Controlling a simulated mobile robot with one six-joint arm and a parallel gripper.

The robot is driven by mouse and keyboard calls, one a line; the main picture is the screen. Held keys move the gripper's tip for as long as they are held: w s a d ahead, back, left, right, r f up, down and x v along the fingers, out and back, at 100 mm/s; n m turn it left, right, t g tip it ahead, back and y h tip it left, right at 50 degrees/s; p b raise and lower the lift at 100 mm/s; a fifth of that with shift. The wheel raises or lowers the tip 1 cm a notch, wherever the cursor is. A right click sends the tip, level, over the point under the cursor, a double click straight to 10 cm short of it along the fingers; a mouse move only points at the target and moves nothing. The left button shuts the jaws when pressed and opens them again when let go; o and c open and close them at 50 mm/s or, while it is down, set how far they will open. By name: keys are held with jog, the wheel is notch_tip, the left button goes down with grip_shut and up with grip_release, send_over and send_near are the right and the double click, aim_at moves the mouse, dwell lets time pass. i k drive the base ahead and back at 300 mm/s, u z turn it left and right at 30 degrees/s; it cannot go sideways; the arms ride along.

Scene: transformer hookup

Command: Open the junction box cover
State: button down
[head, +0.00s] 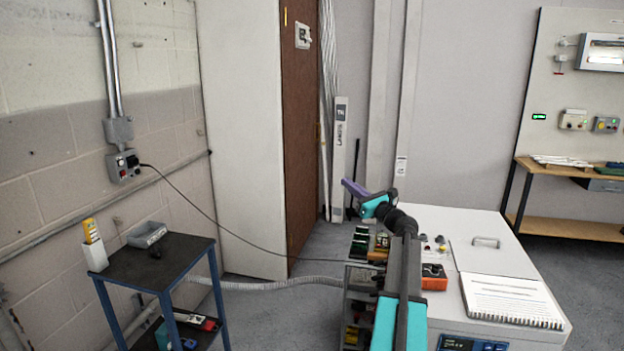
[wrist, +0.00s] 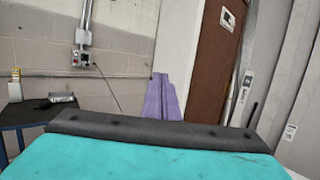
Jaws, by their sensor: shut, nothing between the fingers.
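A white cabinet (head: 420,221) stands at the lower right in the head view. On its top is a flat pale panel (head: 493,262) with a metal handle (head: 487,242), lying flat and closed; I cannot tell if this is the junction box cover. My gripper (head: 349,186) has purple fingers, shut and empty, raised in the air left of the cabinet top and apart from the handle. The fingers (wrist: 160,84) also show in the wrist view, pointing toward the wall and brown door. The wrist view does not show the panel.
An open notebook (head: 513,300) lies on the cabinet's front right. An orange box (head: 433,277) and small parts lie beside my arm. A dark cart (head: 152,264) stands at left, near a grey wall outlet box (head: 123,165) with a cable. A wooden workbench (head: 570,228) stands at far right.

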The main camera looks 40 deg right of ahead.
aim_at(123, 131)
jog(key=z, duration=0.5)
jog(key=i, duration=1.7)
jog(key=z, duration=1.25)
jog(key=k, duration=0.15)
jog(key=u, duration=3)
